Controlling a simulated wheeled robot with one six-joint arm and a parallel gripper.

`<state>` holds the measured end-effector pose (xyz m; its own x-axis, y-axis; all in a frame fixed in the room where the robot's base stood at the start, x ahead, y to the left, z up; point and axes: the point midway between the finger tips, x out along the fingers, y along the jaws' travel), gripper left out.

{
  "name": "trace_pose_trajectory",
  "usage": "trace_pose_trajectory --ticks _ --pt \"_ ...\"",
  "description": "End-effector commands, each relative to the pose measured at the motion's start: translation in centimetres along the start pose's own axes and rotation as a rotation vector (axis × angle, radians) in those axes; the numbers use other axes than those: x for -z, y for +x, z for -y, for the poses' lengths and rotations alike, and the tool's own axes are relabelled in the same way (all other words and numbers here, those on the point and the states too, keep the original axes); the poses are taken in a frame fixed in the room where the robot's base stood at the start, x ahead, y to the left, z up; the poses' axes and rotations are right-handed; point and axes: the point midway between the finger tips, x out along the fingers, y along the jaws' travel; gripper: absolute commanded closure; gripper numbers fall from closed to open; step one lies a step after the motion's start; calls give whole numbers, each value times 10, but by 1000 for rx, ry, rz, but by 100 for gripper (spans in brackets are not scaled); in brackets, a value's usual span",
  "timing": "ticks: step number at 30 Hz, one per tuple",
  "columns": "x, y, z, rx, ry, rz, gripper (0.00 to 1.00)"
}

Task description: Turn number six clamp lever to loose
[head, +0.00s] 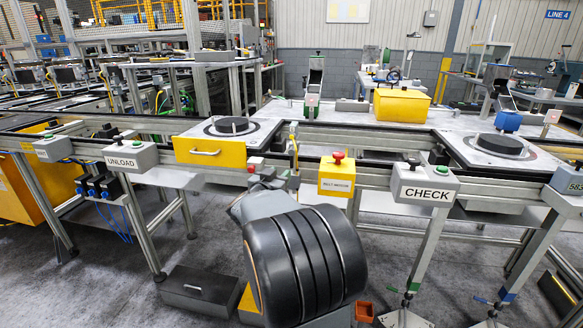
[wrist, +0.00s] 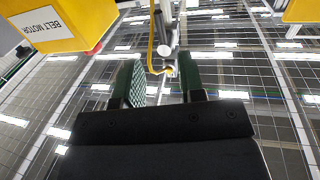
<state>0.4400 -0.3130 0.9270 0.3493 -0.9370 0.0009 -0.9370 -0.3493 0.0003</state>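My gripper (wrist: 158,80) shows in the wrist view as two green-padded fingers, open with a clear gap and nothing held between them. Beyond the fingertips, in line with the gap, is a thin yellow bent rod (wrist: 151,52) beside a grey metal post. In the head view a slim yellow piece (head: 294,148) stands at the conveyor edge, just beyond my arm. My arm hides the gripper there. I cannot read a number six on any lever.
A yellow belt motor box (head: 337,178) with a red button is close right of my arm; it also shows in the wrist view (wrist: 62,22). The UNLOAD box (head: 130,157) and CHECK box (head: 424,185) hang on the conveyor front. A dark case (head: 200,290) lies on the floor.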

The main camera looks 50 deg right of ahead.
Motion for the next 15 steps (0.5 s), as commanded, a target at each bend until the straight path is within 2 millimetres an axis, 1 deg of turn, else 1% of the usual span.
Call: trace_pose_trajectory --ticks 1,6,9,15 --pt "-3 12 -1 -4 0 1 64" --pt "-3 44 -1 -2 0 2 64" --pt "-2 60 0 0 0 1 64" --pt "-1 84 0 1 0 1 64"
